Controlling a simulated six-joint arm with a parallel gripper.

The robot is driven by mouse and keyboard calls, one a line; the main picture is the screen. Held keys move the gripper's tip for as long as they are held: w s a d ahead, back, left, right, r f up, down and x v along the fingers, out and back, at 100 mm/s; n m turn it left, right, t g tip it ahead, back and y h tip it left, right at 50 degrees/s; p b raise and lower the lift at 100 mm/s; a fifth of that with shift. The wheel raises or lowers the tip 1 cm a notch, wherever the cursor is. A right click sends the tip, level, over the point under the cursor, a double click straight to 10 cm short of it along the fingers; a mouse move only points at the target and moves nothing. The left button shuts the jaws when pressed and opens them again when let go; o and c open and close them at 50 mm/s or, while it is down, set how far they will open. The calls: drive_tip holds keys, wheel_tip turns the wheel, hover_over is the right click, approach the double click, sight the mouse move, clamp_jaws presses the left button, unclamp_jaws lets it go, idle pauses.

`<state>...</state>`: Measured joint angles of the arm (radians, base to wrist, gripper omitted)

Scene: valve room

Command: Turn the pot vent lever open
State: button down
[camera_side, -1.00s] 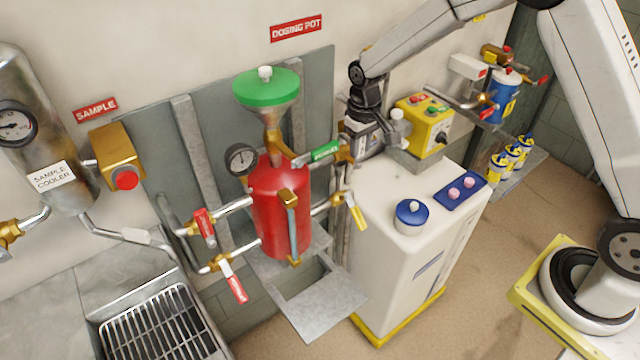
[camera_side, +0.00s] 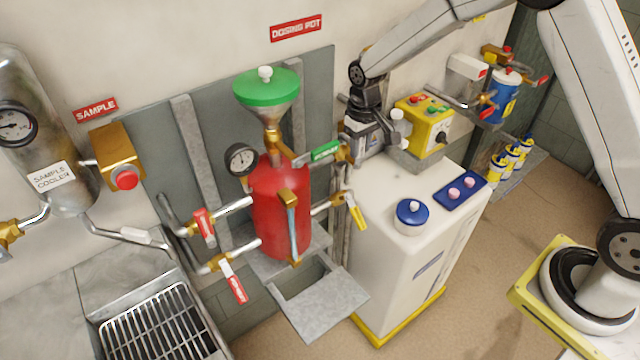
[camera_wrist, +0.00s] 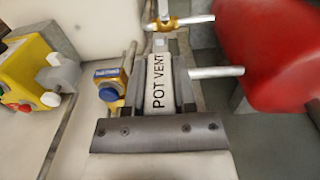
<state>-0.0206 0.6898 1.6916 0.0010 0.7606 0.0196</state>
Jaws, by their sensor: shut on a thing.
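The pot vent lever, with a white face lettered POT VENT (camera_wrist: 157,82), lies between the two fingers of my gripper (camera_wrist: 162,92) in the wrist view. The fingers are shut on it, one along each side. In the side view my gripper (camera_side: 350,138) is right of the red dosing pot (camera_side: 278,205), by a short green-sleeved handle (camera_side: 326,151). I cannot tell whether that handle is the same lever. The gripper hides part of the valve there. A brass fitting (camera_wrist: 165,23) shows beyond the lever in the wrist view.
A yellow-handled valve (camera_side: 355,212) hangs below my gripper. A white cabinet (camera_side: 400,260) and a yellow control box (camera_side: 425,122) are close on the right. A fitting with a blue knob (camera_wrist: 108,93) sits left of the lever. The green funnel (camera_side: 266,88) stands above the pot.

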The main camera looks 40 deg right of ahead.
drive_tip(key=shift+a, duration=0.1)
drive_tip(key=shift+a+f+h, duration=0.15)
drive_tip(key=shift+a+h, duration=0.4)
drive_tip(key=shift+h, duration=0.6)
drive_tip(key=shift+a+f+h, duration=0.1)
drive_tip(key=shift+a+h, duration=0.45)
drive_tip(key=shift+h, duration=0.6)
drive_tip(key=shift+c, duration=2.1)
unclamp_jaws()
drive_tip(key=v, duration=0.8)
